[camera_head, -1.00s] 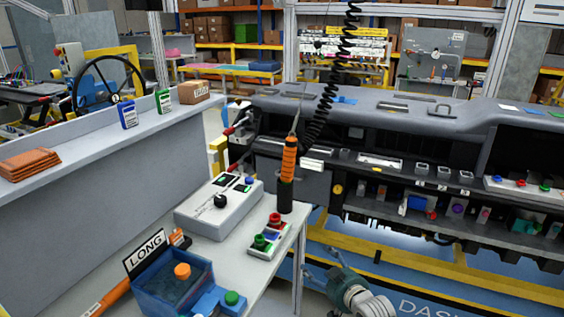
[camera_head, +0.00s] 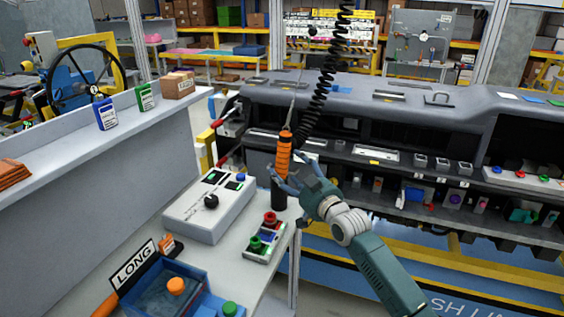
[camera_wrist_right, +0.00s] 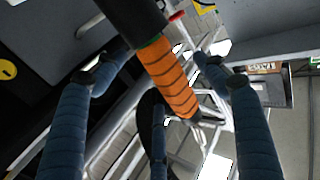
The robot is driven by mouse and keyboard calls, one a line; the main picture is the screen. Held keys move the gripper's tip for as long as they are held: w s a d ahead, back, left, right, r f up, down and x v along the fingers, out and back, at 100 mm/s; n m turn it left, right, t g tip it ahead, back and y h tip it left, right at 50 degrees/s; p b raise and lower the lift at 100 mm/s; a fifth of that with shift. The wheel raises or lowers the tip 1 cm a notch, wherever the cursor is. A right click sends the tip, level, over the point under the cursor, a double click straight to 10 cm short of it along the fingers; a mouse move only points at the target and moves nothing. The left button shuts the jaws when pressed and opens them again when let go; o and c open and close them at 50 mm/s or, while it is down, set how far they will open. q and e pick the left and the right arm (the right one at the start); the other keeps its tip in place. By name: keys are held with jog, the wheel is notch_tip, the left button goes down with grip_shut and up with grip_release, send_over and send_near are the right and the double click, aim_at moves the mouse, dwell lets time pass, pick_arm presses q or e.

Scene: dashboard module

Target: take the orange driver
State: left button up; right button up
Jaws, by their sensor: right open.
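In the right wrist view, the orange grip (camera_wrist_right: 172,82) lies between the open fingers (camera_wrist_right: 160,66). Whether any finger touches it, I cannot tell. My left gripper is in no view.
A white control box (camera_head: 208,208) stands left of the driver. A small button panel (camera_head: 264,238) and a blue bin (camera_head: 172,290) are in front. A black coiled cord (camera_head: 322,90) hangs close behind the driver. The grey dashboard (camera_head: 400,100) lies behind.

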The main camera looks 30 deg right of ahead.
aim_at(285, 163)
jog(key=w, duration=0.3)
jog(key=shift+w+d+r, duration=0.15)
jog(key=shift+w, duration=0.4)
jog(key=shift+s, duration=0.1)
jog(key=c, duration=1.5)
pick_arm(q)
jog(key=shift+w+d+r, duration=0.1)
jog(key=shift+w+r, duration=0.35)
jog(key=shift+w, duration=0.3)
pick_arm(e)
jog(key=shift+r, duration=0.1)
grip_shut()
